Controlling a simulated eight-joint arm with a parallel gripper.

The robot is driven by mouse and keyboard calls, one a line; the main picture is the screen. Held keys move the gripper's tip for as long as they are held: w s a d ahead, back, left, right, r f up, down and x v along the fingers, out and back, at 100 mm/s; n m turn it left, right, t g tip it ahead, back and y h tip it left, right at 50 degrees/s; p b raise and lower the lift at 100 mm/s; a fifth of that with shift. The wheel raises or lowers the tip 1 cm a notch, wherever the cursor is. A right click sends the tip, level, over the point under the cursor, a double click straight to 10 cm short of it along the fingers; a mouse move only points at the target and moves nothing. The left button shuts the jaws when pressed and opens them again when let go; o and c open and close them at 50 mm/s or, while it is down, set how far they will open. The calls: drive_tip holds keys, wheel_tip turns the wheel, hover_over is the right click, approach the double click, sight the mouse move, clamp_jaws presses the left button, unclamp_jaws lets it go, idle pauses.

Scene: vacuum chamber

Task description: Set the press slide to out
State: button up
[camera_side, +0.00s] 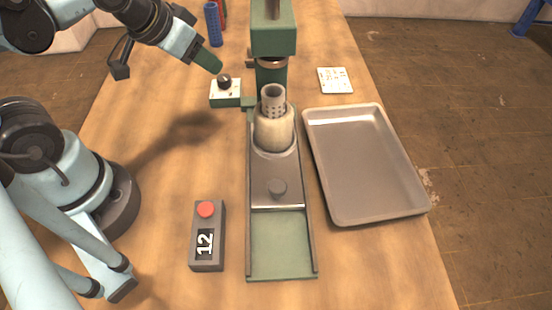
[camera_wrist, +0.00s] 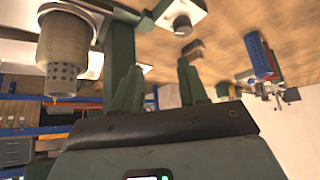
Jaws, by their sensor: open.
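The press slide is a grey metal plate (camera_side: 290,170) with a dark round knob (camera_side: 278,188) near its front edge. It lies in the green rail (camera_side: 282,245), toward the press (camera_side: 274,40), and the front stretch of rail is bare. A pale rounded pot (camera_side: 274,135) holding a perforated metal cylinder (camera_side: 272,98) stands at the rear of the slide, just in front of the press head. My gripper (camera_side: 216,68) is raised, left of the press and well behind the slide knob. In the wrist view its green fingers (camera_wrist: 160,72) are apart with nothing between them.
A small white box with a black knob (camera_side: 225,82) lies close below my gripper. A grey tray (camera_side: 368,165) is right of the rail; a timer box with a red button (camera_side: 206,209), reading 12, is left. A blue cylinder (camera_side: 213,25) stands behind. A white card (camera_side: 335,80) lies behind the tray.

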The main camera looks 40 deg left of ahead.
drive_tip(key=shift+o, duration=1.5)
drive_tip(key=shift+d, duration=0.35)
drive_tip(key=m+g+h, duration=0.4)
drive_tip(key=m+g, duration=0.1)
drive_tip(key=m, duration=0.9)
approach(276, 185)
drive_tip(key=shift+g, duration=0.3)
drive_tip(key=shift+w+x, duration=0.2)
drive_tip(key=shift+x, duration=4.05)
drive_tip(key=shift+r, duration=0.1)
drive_tip(key=shift+n, duration=0.3)
clamp_jaws()
